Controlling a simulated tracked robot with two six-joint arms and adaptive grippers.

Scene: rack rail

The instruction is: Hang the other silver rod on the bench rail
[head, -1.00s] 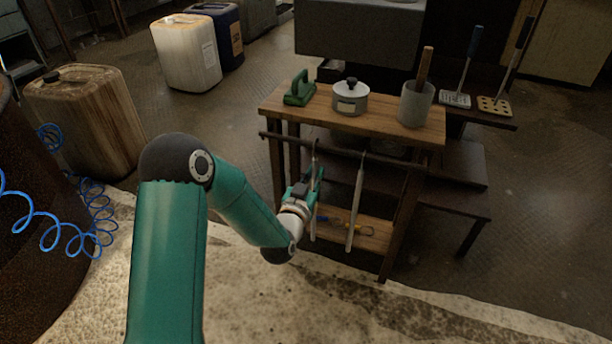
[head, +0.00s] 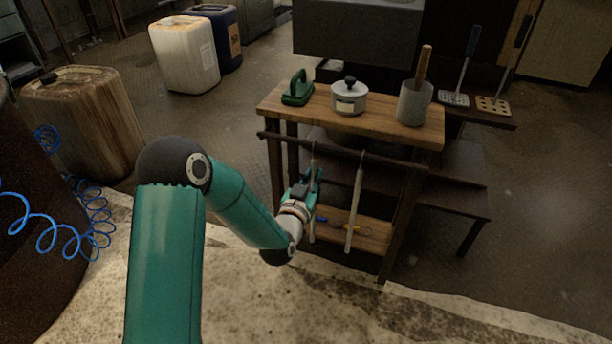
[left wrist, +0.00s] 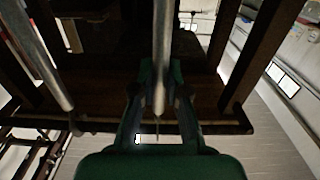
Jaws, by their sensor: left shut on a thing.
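My left gripper (head: 312,184) is shut on a silver rod (left wrist: 162,55), which is upright between its green fingers in the left wrist view. In the head view the rod's hooked top reaches the dark bench rail (head: 395,163); whether the hook rests on the rail is too small to tell. Part of the rod is hidden by the gripper, and its lower end shows below. The other silver rod (head: 353,210) hangs upright from the rail to the right, apart from the gripper. It also shows at the left in the left wrist view (left wrist: 42,50). My right gripper is not in view.
The wooden bench (head: 382,122) carries a green-handled tool (head: 297,92), a lidded pot (head: 349,98) and a grey crock (head: 414,104). Small tools lie on its lower shelf (head: 375,238). Two spatulas (head: 454,98) (head: 494,106) stand behind at the right. Floor is open at the right.

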